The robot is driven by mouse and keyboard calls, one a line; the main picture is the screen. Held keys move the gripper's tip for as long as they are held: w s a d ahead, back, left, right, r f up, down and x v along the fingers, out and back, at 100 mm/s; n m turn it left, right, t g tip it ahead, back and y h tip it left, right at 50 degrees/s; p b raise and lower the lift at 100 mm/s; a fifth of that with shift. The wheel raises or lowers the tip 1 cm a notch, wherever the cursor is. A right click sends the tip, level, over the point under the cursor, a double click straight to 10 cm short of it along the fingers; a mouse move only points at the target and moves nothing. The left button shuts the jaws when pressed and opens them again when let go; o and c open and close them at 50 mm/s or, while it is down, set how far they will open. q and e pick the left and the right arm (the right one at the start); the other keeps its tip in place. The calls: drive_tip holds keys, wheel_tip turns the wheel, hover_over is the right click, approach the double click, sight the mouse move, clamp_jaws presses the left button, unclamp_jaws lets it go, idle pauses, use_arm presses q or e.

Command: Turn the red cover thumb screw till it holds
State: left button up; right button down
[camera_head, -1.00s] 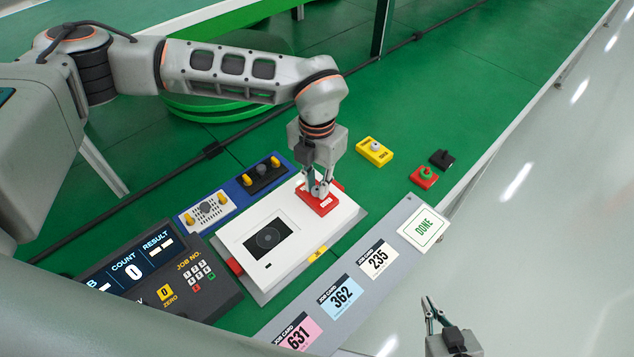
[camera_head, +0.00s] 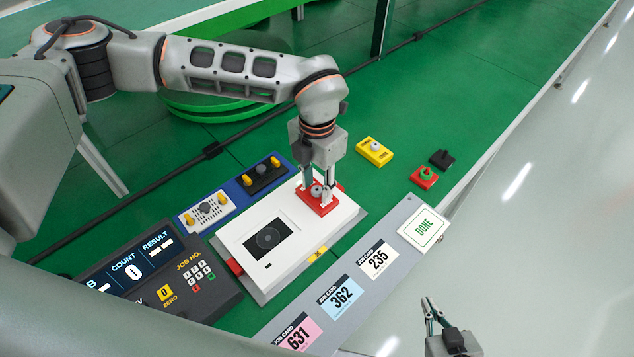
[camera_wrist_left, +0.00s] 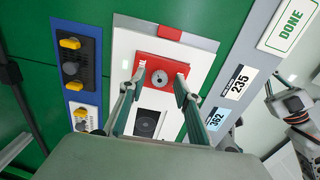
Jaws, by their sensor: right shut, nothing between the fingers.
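The red cover (camera_head: 309,204) sits on the white unit (camera_head: 236,243), at its upper right end in the head view. The grey thumb screw (camera_head: 316,190) stands in the middle of the cover; it also shows in the left wrist view (camera_wrist_left: 159,77). My left gripper (camera_head: 318,196) points down over the cover. Its fingers are open, one on either side of the screw, with gaps to it in the wrist view (camera_wrist_left: 158,88). Whether the fingertips touch the cover I cannot tell. My right gripper (camera_head: 429,300) is shut and empty at the lower right, away from the unit.
A blue tray (camera_head: 238,188) holds two plates. A job card strip (camera_head: 309,309) and the counter console (camera_head: 200,304) flank the unit.

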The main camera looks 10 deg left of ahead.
sight(316, 189)
idle(0.3)
use_arm(q)
wheel_tip(316, 189, up, 12)
idle(0.5)
idle(0.6)
